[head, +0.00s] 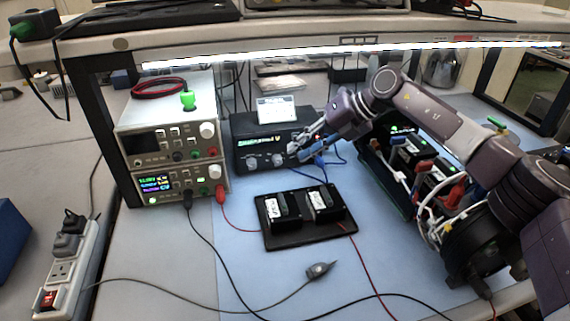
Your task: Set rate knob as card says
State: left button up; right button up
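A black instrument box (244,129) with a lit green display stands at the back middle of the bench. Its front has grey knobs (252,162) along the lower edge; their labels are too small to read. A white card (278,111) is propped on top of the box; its text is not legible. My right gripper (298,154) reaches in from the right, with its fingertips at the right part of the box's front, close to the knobs. Its fingers hide part of that front, and I cannot tell whether they grip a knob. My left gripper is not in view.
Stacked power supplies (153,145) stand left of the box. A black tray (268,238) with two modules lies in front. A rack with cables (386,170) stands at right beneath my arm. Red, black and blue leads cross the blue mat (250,275). A shelf with a light strip hangs above.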

aim_at(281, 159)
jog(key=shift+y, duration=0.3)
jog(key=x, duration=0.3)
jog(key=w+p+x, duration=0.1)
jog(key=x, duration=0.2)
jog(key=shift+w+a+f, duration=0.1)
jog(key=shift+w+f, duration=0.05)
jog(key=shift+f, duration=0.05)
grip_shut()
